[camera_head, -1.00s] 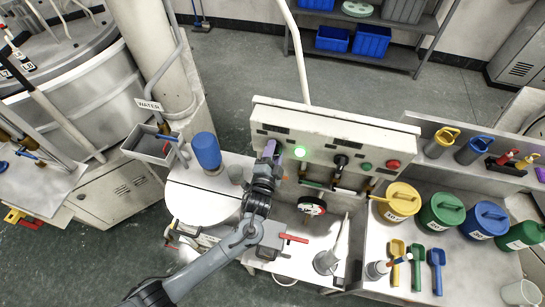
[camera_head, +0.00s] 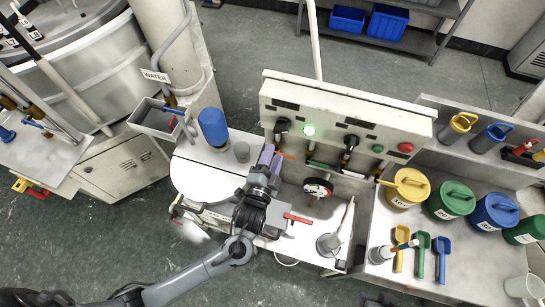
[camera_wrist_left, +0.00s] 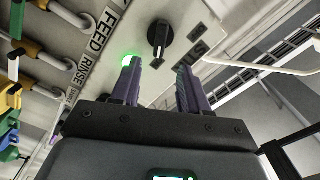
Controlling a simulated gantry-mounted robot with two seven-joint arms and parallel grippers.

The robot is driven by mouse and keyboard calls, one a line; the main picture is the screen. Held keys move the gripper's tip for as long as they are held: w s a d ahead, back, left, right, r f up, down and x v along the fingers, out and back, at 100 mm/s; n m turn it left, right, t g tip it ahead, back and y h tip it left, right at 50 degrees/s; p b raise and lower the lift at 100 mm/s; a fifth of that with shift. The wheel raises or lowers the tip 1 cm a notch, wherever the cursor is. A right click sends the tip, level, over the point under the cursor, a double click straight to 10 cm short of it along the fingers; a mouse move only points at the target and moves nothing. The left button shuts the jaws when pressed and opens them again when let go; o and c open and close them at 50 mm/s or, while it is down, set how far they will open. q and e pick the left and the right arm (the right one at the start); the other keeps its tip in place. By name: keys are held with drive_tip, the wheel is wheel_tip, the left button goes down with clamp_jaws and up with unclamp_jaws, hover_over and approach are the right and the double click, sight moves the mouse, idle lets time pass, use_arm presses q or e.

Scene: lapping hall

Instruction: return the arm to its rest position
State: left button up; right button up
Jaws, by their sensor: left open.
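My left arm comes in from the lower left in the head view. Its gripper (camera_head: 271,159) is open, with purple fingers and nothing between them, in front of the pale control panel (camera_head: 290,95). A black knob (camera_head: 282,127) on the panel stands clear of the fingertips, beside a lit green lamp (camera_head: 309,130). In the left wrist view the two fingers (camera_wrist_left: 160,75) are spread apart. A black knob (camera_wrist_left: 158,38) shows beyond them, and the green lamp glow (camera_wrist_left: 128,57) is partly behind the left finger.
A blue bottle (camera_head: 213,127) and grey cup (camera_head: 242,151) stand left of the gripper. Lidded yellow (camera_head: 405,190), green and blue pots stand farther right. Open floor (camera_head: 100,240) lies at lower left.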

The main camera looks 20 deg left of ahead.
idle(0.3)
use_arm(q)
drive_tip(key=s+a+f+n+g+h, duration=0.1)
drive_tip(key=s+a+f+n+g, duration=0.1)
drive_tip(key=s+n+g, duration=0.2)
drive_tip(key=s+a+f+n+g+h+p, duration=0.1)
drive_tip(key=s+g, duration=0.9)
drive_tip(key=s, duration=1)
drive_tip(key=a+f+n, duration=0.1)
drive_tip(key=a+n, duration=0.1)
drive_tip(key=n, duration=0.1)
drive_tip(key=shift+s+a+n, duration=0.15)
drive_tip(key=shift+n, duration=0.25)
